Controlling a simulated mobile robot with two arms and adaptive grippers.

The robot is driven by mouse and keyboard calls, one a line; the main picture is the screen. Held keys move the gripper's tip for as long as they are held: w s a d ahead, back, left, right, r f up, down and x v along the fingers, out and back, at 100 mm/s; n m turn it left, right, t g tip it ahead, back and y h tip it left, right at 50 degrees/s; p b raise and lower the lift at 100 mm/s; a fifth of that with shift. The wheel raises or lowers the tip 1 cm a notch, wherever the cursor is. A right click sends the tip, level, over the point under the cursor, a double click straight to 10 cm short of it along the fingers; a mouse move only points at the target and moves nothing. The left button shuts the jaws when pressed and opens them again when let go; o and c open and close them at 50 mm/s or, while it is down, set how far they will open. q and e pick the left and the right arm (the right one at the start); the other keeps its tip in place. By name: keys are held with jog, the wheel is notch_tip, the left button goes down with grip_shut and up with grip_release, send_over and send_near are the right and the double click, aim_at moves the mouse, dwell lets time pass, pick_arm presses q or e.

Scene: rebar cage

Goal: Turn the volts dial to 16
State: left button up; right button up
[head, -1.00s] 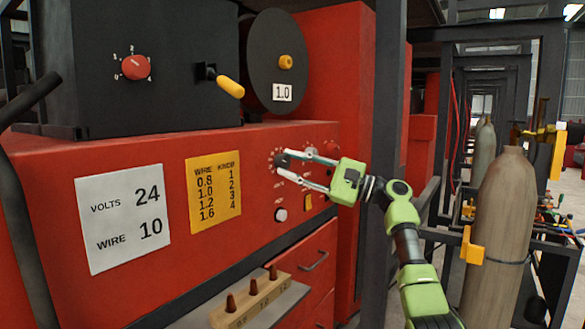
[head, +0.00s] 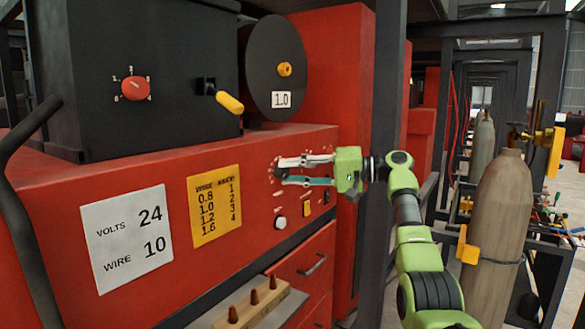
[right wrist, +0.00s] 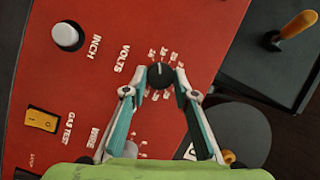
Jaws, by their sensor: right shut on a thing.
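Which number the dial points to is too small to read surely. My left gripper is not in view.
A white card (head: 128,238) reads VOLTS 24, WIRE 10. A yellow card (head: 214,205) lists wire and knob numbers. Near the dial are a white INCH button (right wrist: 66,36) and a yellow gas test switch (right wrist: 41,120). A dark post (head: 385,120) stands close to my right arm.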

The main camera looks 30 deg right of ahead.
jog(key=shift+n+h+p, duration=0.3)
jog(key=shift+n+h, duration=0.2)
jog(key=shift+n, duration=0.6)
jog(key=o, duration=1.1)
jog(key=shift+s+d+r, duration=0.1)
jog(key=shift+s, duration=0.05)
jog(key=v, duration=1.1)
jog(key=shift+s+d, duration=0.2)
jog(key=shift+r, duration=0.15)
